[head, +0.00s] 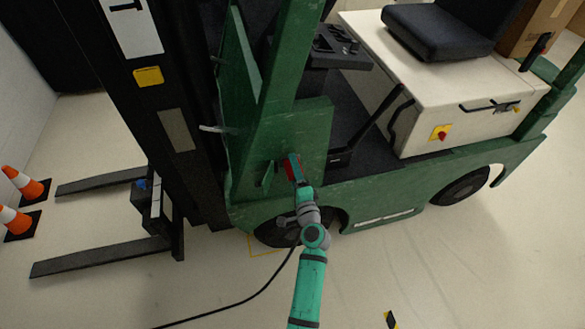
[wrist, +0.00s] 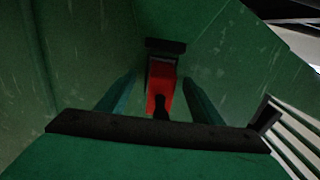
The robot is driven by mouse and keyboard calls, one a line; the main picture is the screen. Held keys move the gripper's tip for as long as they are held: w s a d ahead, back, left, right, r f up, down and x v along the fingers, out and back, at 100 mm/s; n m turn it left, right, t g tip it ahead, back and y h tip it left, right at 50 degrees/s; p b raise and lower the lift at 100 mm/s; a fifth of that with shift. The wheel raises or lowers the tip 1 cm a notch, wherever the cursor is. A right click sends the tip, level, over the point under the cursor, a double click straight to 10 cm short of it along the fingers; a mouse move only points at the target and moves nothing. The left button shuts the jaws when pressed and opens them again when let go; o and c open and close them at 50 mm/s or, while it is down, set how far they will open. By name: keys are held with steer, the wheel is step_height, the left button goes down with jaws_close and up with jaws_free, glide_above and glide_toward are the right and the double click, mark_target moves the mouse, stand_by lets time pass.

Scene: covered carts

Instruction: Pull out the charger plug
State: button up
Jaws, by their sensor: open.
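The red charger plug (wrist: 165,88) sits in a dark socket on the forklift's green body. In the wrist view it is upright in the middle, with a dark part at its lower end. In the head view a bit of the red plug (head: 289,170) shows beside my gripper (head: 295,172). In the wrist view my gripper (wrist: 160,84) is open, with one teal finger on each side of the plug. I cannot tell whether the fingers touch it. A black cable (head: 262,290) runs from behind my arm across the floor to the lower left.
The green forklift (head: 390,195) fills the middle and right, with its seat (head: 437,30) above. Its forks (head: 100,255) reach left at floor level. Two orange cones (head: 22,183) stand at far left. The floor at lower right is mostly clear.

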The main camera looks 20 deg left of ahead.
steer(key=shift+d, duration=0.1)
steer(key=c, duration=0.5)
jaws_close()
steer(key=shift+s, duration=0.1)
steer(key=shift+s+d, duration=0.15)
steer(key=shift+s, duration=0.45)
steer(key=shift+v, duration=2.25)
steer(key=shift+d, duration=0.25)
steer(key=shift+w, duration=0.1)
